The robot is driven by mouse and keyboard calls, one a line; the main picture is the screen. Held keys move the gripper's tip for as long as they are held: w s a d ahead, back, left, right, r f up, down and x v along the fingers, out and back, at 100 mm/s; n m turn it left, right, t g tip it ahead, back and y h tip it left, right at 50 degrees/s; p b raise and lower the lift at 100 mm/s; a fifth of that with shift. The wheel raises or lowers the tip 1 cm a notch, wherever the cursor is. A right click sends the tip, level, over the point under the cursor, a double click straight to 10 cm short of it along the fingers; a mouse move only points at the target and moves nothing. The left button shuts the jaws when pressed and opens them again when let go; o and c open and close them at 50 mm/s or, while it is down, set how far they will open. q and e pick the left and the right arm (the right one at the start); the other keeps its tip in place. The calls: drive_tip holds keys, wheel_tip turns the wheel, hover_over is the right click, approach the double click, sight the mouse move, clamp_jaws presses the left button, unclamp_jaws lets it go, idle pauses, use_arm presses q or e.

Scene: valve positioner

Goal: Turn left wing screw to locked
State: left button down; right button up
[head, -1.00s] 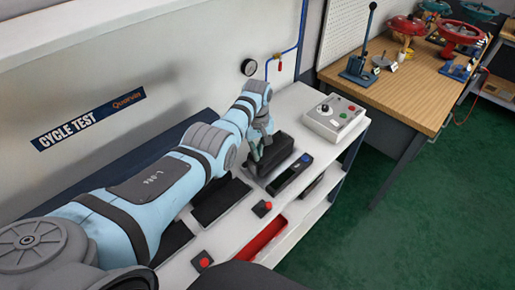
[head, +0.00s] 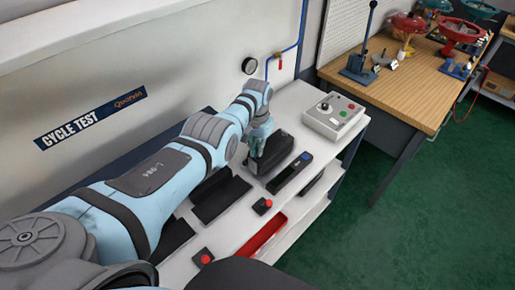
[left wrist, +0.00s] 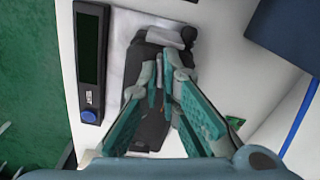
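The valve positioner (head: 277,150) is a dark, boxy unit on the white bench, partly behind my left gripper (head: 257,148) in the head view. In the left wrist view the dark positioner body (left wrist: 152,128) lies under my left gripper (left wrist: 162,72), with a pale rounded part at its far end. The gripper's teal fingers reach down over the unit, and their tips come close together at its top. I cannot make out the left wing screw; the fingertips cover that area. Whether the tips touch or hold anything is unclear. My right gripper is not in view.
A slim black device with a screen and blue knob (left wrist: 90,65) lies beside the positioner. A control box (head: 335,117) stands at the bench's far end. A wall gauge (head: 249,66) is behind.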

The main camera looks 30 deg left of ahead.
use_arm(q)
drive_tip(key=shift+m, duration=1.3)
drive_tip(key=c, duration=1.8)
unclamp_jaws()
drive_tip(key=shift+f, duration=0.1)
drive_tip(key=shift+w, duration=0.1)
wheel_tip(320, 180, up, 12)
